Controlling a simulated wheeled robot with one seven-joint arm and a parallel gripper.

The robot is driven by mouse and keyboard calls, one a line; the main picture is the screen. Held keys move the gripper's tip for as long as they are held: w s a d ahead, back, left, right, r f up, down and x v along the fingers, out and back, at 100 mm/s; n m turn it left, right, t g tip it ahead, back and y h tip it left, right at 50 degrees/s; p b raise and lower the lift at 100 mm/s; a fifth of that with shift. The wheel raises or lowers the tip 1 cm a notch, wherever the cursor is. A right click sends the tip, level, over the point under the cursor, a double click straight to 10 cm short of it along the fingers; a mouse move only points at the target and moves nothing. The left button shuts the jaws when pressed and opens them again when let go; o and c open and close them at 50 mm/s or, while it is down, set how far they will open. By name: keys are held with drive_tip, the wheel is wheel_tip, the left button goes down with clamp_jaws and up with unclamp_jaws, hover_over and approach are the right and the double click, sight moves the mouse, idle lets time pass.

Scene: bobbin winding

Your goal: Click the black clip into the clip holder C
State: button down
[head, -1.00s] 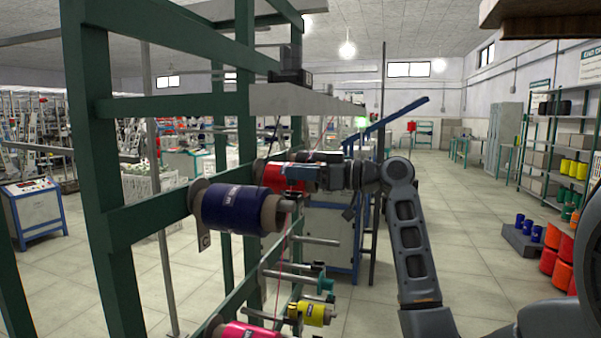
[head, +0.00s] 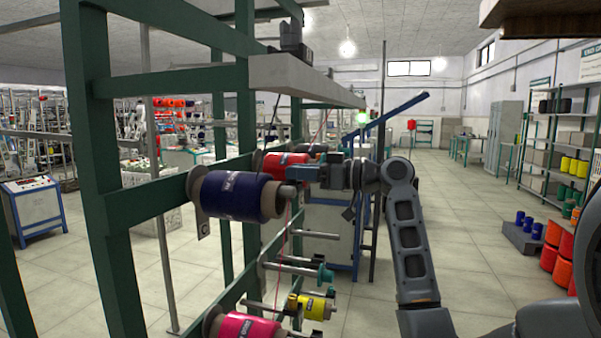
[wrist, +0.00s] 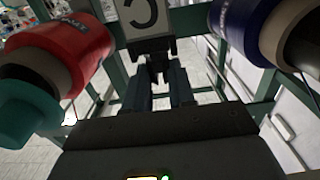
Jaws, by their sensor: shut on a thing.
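My gripper (wrist: 160,92) points at the rack, its two fingers shut on the black clip (wrist: 153,47) in the wrist view. The clip is in front of the lower edge of the white plate marked C, clip holder C (wrist: 143,14). I cannot tell whether the clip touches the holder or is seated in it. In the head view my gripper (head: 308,174) is beside the red bobbin (head: 283,166), and the clip cannot be made out there. A C-marked plate (head: 203,230) hangs under the navy bobbin (head: 230,194).
In the wrist view a red bobbin (wrist: 75,45) flanks the fingers on the left and a navy bobbin (wrist: 238,22) on the right. Green rack posts (head: 100,150) stand close. Pink (head: 245,327) and yellow (head: 312,307) bobbins sit lower.

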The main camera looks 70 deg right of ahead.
drive_tip(key=shift+f, duration=0.2)
drive_tip(key=c, duration=0.9)
unclamp_jaws()
drive_tip(key=shift+o, duration=0.2)
drive_tip(key=s+b, duration=0.1)
drive_tip(key=s, duration=0.6)
drive_tip(key=shift+s+d+b, duration=0.3)
drive_tip(key=shift+s+b, duration=0.1)
